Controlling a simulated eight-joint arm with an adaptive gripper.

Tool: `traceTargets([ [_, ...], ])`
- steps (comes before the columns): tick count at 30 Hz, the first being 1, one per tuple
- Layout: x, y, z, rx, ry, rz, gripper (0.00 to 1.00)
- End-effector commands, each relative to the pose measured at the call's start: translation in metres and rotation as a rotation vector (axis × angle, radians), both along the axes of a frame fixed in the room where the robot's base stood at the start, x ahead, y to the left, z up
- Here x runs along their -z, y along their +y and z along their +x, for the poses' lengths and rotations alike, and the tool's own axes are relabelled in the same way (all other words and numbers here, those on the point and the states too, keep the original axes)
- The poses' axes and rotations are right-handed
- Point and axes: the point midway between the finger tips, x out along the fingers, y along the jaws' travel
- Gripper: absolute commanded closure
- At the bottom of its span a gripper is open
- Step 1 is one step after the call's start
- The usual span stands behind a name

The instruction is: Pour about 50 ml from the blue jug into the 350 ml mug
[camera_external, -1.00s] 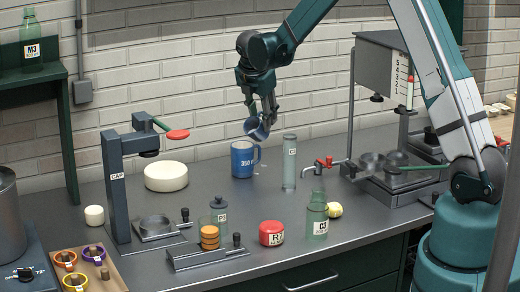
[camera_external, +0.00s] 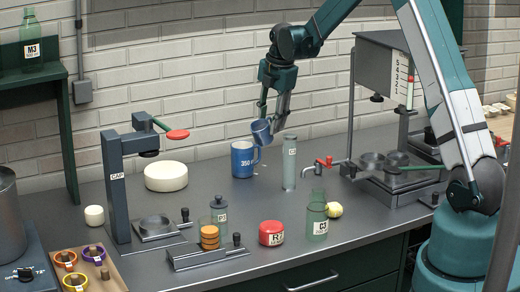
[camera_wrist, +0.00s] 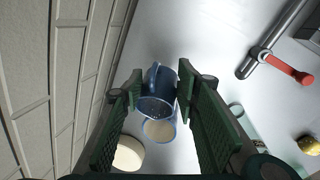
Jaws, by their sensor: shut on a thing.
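My gripper (camera_external: 275,118) is shut on the small blue jug (camera_external: 262,133), which it holds tilted just above and to the right of the mug. The blue mug (camera_external: 243,165) stands upright on the counter, with "350" partly readable on its side. In the wrist view the jug (camera_wrist: 156,88) sits between the finger pads, and the mug (camera_wrist: 158,130) shows just below it with something pale inside. I see no clear stream between them. Small pale specks show by the mug's right side. The jug's fill level cannot be told.
A tall clear cylinder (camera_external: 289,165) stands close right of the mug. A white round block (camera_external: 166,177) and the CAP press (camera_external: 117,190) are to the left. A red-handled tap (camera_external: 325,163), a green jar (camera_external: 317,215) and a red tin (camera_external: 271,233) stand to the right and front.

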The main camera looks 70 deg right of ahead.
Motion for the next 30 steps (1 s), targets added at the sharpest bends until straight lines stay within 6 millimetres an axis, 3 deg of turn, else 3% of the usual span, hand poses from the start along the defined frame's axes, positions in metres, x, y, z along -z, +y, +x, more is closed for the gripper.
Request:
traceTargets([
  [18,0.023,-0.032,-0.013,0.000,-0.105,0.252,0.88],
  [30,0.031,-0.043,-0.017,-0.003,-0.154,0.374,0.88],
])
